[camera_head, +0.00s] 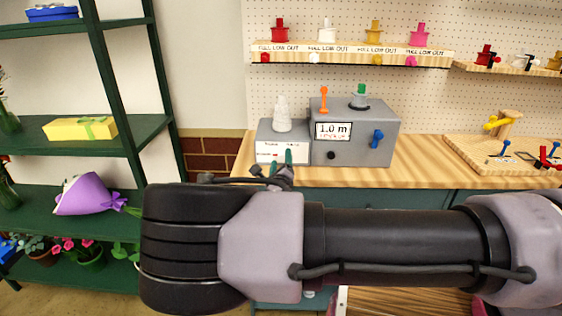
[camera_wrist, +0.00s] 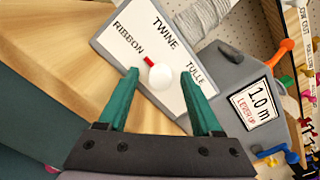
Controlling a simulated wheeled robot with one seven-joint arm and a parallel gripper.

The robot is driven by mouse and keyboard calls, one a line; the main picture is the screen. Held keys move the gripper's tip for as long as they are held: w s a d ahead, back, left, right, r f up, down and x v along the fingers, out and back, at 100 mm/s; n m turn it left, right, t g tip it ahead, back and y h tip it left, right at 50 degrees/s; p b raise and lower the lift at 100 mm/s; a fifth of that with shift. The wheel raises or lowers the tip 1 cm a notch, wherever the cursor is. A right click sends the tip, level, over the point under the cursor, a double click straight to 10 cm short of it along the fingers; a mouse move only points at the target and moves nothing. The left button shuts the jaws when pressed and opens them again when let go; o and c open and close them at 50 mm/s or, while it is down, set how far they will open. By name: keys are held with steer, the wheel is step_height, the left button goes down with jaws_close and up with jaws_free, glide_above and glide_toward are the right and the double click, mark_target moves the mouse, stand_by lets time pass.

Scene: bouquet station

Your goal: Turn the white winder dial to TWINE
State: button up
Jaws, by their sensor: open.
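The white winder dial (camera_wrist: 161,77) is a round knob on a white face plate (camera_wrist: 172,38) lettered RIBBON, TWINE and TULLE in the wrist view. Its red pointer (camera_wrist: 149,61) points toward RIBBON. My gripper (camera_wrist: 159,74) is open, with one green finger on each side of the dial and a gap showing on both sides. I cannot tell whether either finger touches it. In the head view, the grey winder box (camera_head: 265,131) carries a white cone on top. My gripper (camera_head: 280,157) is in front of its plate, and the dial is hard to make out there.
A larger grey box (camera_head: 380,147) with a 1.0 m display, orange lever and blue knob adjoins the winder on the right. The wooden bench top (camera_head: 420,165) is clear between it and a wooden board (camera_head: 478,150). Green shelves (camera_head: 115,80) stand at left.

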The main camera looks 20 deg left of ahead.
jaws_close()
steer(key=shift+m, duration=0.4)
steer(key=m, duration=0.5)
steer(key=shift+d+m, duration=0.1)
steer(key=shift+m, duration=0.2)
steer(key=m, duration=0.5)
steer(key=shift+m, duration=0.3)
jaws_free()
